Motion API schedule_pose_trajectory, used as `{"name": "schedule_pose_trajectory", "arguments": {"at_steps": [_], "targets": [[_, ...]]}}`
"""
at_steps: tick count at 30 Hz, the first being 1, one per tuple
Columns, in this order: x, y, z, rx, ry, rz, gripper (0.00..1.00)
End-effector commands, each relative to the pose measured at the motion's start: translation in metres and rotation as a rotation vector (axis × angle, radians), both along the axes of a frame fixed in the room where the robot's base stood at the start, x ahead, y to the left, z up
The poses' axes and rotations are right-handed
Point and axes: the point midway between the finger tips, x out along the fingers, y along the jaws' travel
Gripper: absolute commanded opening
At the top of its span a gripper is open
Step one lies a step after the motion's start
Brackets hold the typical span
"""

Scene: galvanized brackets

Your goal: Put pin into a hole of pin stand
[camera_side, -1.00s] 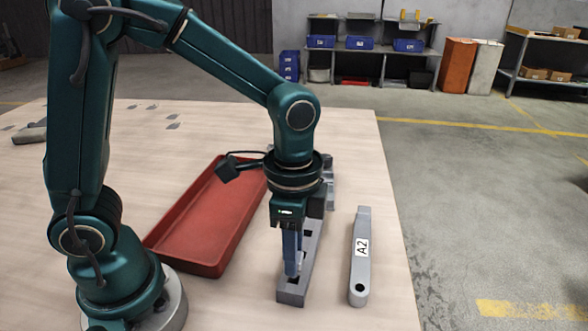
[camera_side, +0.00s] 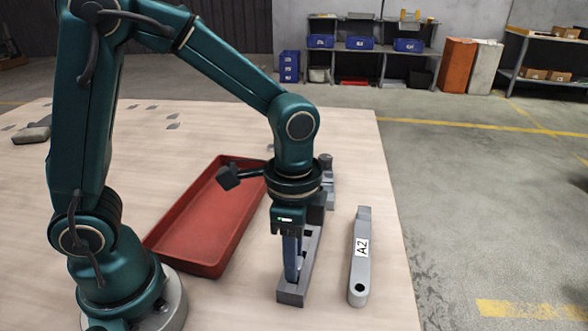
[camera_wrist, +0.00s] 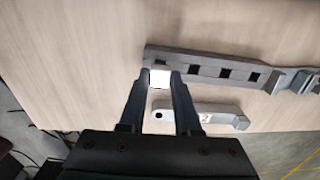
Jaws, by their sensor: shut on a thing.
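The pin stand (camera_side: 289,298) is a long grey bar with square holes, lying on the table under my gripper. In the wrist view, the stand (camera_wrist: 211,68) shows several dark square holes in a row. My gripper (camera_side: 291,279) points down over the stand's near end. In the wrist view, my gripper (camera_wrist: 160,76) is shut on the pin (camera_wrist: 160,77), a bright, square-looking piece between the fingertips. The pin overlaps the stand's left end there. Its lower end is hidden, so I cannot tell whether it is inside a hole.
A grey bar labelled A2 (camera_side: 360,270) lies right of the stand, with clear table between. A red tray (camera_side: 205,267) lies to the left. Grey metal parts (camera_side: 327,175) stand behind my gripper. The table's right edge is just past the labelled bar.

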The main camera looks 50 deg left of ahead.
Motion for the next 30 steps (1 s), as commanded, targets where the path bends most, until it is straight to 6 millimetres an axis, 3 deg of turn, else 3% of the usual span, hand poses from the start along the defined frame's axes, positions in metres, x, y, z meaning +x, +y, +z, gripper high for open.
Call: {"name": "schedule_pose_trajectory", "arguments": {"at_steps": [30], "targets": [[0.0, 0.0, -0.011, 0.0, 0.0, 0.0, 0.0]]}}
